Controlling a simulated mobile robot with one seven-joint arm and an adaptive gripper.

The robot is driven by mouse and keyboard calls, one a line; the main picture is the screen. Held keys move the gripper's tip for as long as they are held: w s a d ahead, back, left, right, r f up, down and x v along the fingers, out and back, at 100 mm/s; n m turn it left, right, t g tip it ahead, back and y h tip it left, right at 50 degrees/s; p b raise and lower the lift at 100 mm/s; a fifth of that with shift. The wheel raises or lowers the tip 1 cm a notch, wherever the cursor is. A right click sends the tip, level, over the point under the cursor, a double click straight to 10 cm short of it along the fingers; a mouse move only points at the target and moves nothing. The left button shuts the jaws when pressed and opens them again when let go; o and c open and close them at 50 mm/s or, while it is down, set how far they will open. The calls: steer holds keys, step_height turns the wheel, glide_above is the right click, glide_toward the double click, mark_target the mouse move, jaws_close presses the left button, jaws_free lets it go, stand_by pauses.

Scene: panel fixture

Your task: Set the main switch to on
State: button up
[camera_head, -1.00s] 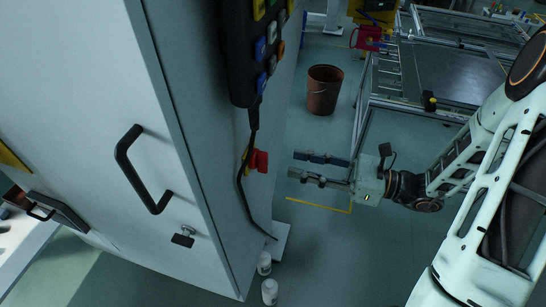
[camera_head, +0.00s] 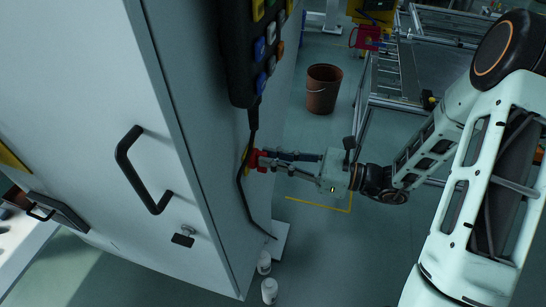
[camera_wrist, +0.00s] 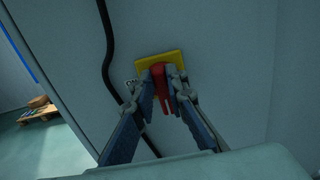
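The main switch (camera_head: 253,160) is a red handle on the cabinet's side wall. In the wrist view the red handle (camera_wrist: 159,75) sits on a yellow plate (camera_wrist: 150,61) and points down in the picture. My gripper (camera_head: 269,160) reaches it from the right in the head view. In the wrist view the fingertips of my gripper (camera_wrist: 163,86) lie on both sides of the handle and appear closed on it. The fingers partly hide the handle and the lower part of the plate.
A black cable (camera_head: 241,190) hangs from a button pendant (camera_head: 244,60), close to the switch on its left. The cabinet door (camera_head: 90,110) has a black handle (camera_head: 140,170). A brown bucket (camera_head: 322,90) stands on the floor behind. Floor right of the cabinet is open.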

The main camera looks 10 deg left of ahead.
jaws_close()
steer(key=shift+r+m+p, duration=0.1)
steer(key=shift+m+p, duration=0.3)
steer(key=shift+p, duration=0.1)
steer(key=m+p, duration=0.4)
steer(key=m, duration=0.1)
steer(key=w+m+p, duration=0.1)
steer(key=m+p, duration=0.1)
steer(key=shift+p, duration=0.3)
steer(key=shift+w+f+m+p, duration=0.1)
steer(key=shift+f+m+p, duration=0.2)
steer(key=shift+m+p, duration=0.95)
steer(key=shift+w+f+m+p, duration=0.1)
steer(key=shift+f+m+p, duration=0.2)
steer(key=shift+m, duration=1.85)
steer(key=shift+w+f+m+p, duration=0.1)
steer(key=shift+f+m+p, duration=0.15)
steer(key=shift+m+p, duration=1)
steer(key=shift+m+b, duration=0.5)
steer(key=shift+m, duration=0.15)
steer(key=shift+s, duration=0.1)
